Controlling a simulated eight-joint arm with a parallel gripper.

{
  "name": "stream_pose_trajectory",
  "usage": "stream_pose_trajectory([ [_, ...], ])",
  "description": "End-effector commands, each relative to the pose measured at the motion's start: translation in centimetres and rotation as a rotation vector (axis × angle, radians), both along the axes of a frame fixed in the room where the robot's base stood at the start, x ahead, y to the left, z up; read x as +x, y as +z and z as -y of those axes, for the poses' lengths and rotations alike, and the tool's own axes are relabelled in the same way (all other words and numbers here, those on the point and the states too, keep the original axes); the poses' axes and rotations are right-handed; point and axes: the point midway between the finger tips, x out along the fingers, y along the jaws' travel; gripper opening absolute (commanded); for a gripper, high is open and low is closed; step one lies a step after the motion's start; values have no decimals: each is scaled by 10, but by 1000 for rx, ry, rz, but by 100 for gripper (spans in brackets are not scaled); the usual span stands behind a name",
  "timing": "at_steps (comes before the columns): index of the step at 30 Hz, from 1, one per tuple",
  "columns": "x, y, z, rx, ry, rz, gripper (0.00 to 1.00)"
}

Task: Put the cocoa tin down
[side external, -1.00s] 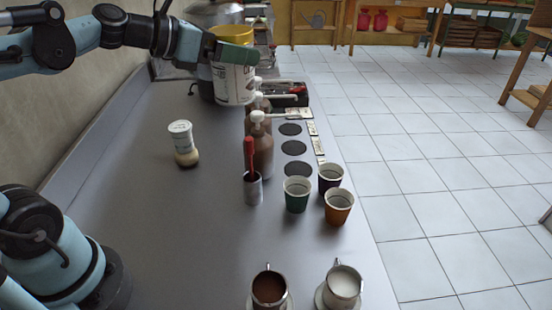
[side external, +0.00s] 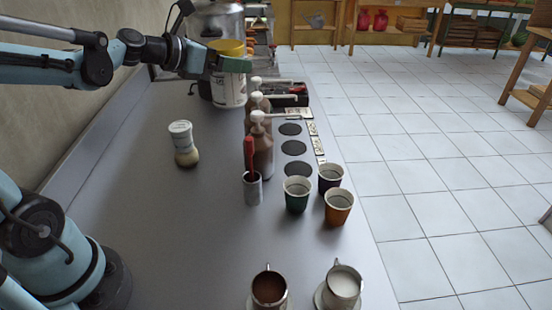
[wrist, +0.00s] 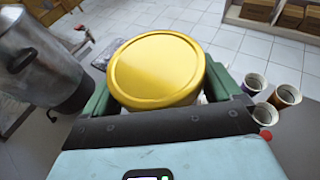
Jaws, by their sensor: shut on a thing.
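The cocoa tin (side external: 229,88) is a white labelled can with a yellow lid. In the side view it is upright at the far end of the counter, behind the pump bottles. My gripper (side external: 230,64) is shut on it near its top, with a green finger across its near side. In the wrist view the round yellow lid (wrist: 157,70) fills the middle, between the two green fingers of my gripper (wrist: 165,90). I cannot tell whether the tin's base touches the counter, as the side view does not show a clear gap.
A metal urn (side external: 217,22) stands behind the tin. Pump bottles (side external: 262,150) stand to its right front. A shaker (side external: 184,145), paper cups (side external: 297,194), a red-handled tool in a small holder (side external: 253,189) and two mugs (side external: 269,288) are nearer. The counter's left middle (side external: 140,200) is clear.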

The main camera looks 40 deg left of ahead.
Motion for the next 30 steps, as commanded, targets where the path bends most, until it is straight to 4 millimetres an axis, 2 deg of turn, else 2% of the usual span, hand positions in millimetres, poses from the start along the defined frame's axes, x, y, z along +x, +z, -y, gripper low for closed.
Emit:
stream_pose_trajectory([
  [1,5,-9,-14,-1,25,1,48],
  [6,13,-38,-48,-1,89,1,48],
  [12,15,-61,-74,-1,138,1,48],
  [18,14,-69,-82,-1,153,1,48],
  [27,14,-70,-83,-1,153,1,48],
  [30,15,-74,-90,-1,156,1,48],
])
